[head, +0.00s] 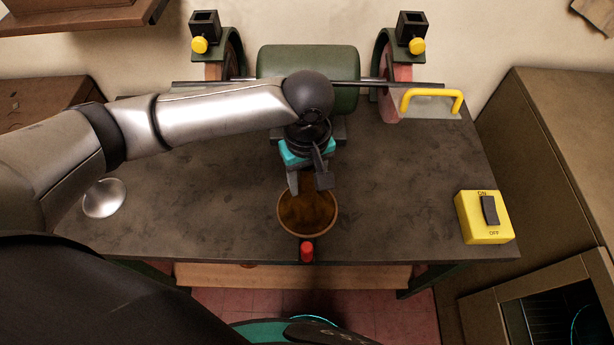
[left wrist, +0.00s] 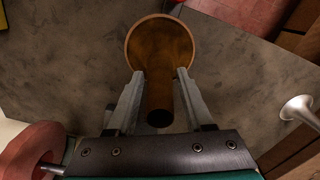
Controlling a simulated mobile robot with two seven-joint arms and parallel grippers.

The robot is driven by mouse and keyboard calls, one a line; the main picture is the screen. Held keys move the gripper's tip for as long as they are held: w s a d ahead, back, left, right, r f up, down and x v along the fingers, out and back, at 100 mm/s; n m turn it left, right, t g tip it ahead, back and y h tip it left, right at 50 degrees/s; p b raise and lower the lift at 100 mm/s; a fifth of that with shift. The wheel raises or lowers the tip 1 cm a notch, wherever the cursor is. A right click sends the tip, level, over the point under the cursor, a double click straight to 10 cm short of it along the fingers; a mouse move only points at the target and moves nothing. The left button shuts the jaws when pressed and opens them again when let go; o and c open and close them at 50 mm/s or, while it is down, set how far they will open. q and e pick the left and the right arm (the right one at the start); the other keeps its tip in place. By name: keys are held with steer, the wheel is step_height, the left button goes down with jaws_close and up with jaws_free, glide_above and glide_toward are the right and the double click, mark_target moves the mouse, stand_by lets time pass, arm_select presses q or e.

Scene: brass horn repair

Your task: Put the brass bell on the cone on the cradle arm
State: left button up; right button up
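The brass bell (head: 307,214) is brown, with a wide round rim, near the bench's front edge. In the left wrist view the bell (left wrist: 160,45) shows its flare, with a narrow tube pointing toward the camera and ending in a dark hole. My left gripper (head: 309,185) is over the bell's far side. In the left wrist view its fingers (left wrist: 160,76) lie on either side of the tube, spread apart, with gaps showing beside it. Contact at the fingertips is unclear. The cone and cradle arm are not clearly identifiable. My right gripper is not in view.
A red knob-like piece (head: 307,251) sits at the bench's front edge, just before the bell. A yellow switch box (head: 484,217) is at right. The green grinder (head: 340,62) with its wheels stands behind my left arm.

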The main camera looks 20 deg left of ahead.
arm_select(q)
steer(key=o, duration=0.3)
step_height(320, 180, up, 12)
steer(key=shift+r+p, duration=0.2)
steer(key=shift+p, duration=0.25)
stand_by(0.3)
